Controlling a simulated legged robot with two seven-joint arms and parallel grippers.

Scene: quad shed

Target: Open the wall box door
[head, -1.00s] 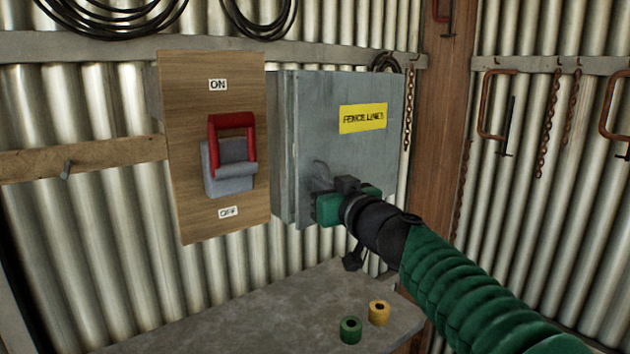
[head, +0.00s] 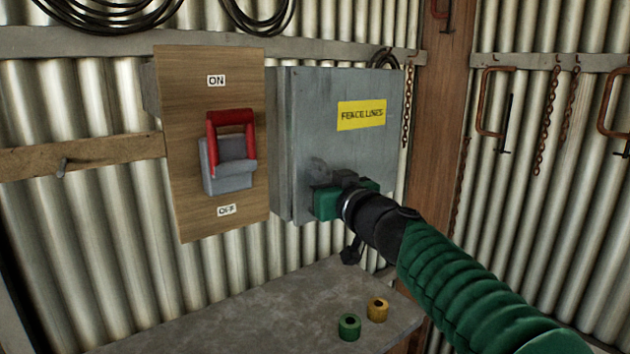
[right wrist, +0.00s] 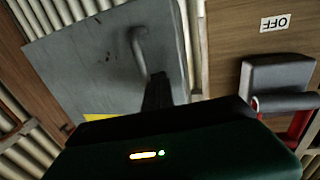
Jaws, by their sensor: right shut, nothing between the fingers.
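The wall box (head: 277,150) is a grey metal box on the corrugated wall. Its door (head: 330,90) bears a yellow "FENCE LINES" label (head: 361,115) and looks flush with the box or nearly so. A grey bent handle (head: 318,170) sits low at the door's left side; it also shows in the right wrist view (right wrist: 141,45). My right gripper (head: 336,186) is shut and empty in front of the handle. Its dark fingers (right wrist: 157,80) overlap the handle's end in the wrist view; I cannot tell whether they touch. My left gripper is not in view.
Left of the box, a wooden board (head: 180,130) carries a red-handled switch (head: 228,150). Below is a grey bench (head: 270,310) with a green roll (head: 349,327) and a yellow roll (head: 377,310). Clamps (head: 492,105) and chains (head: 546,120) hang at right.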

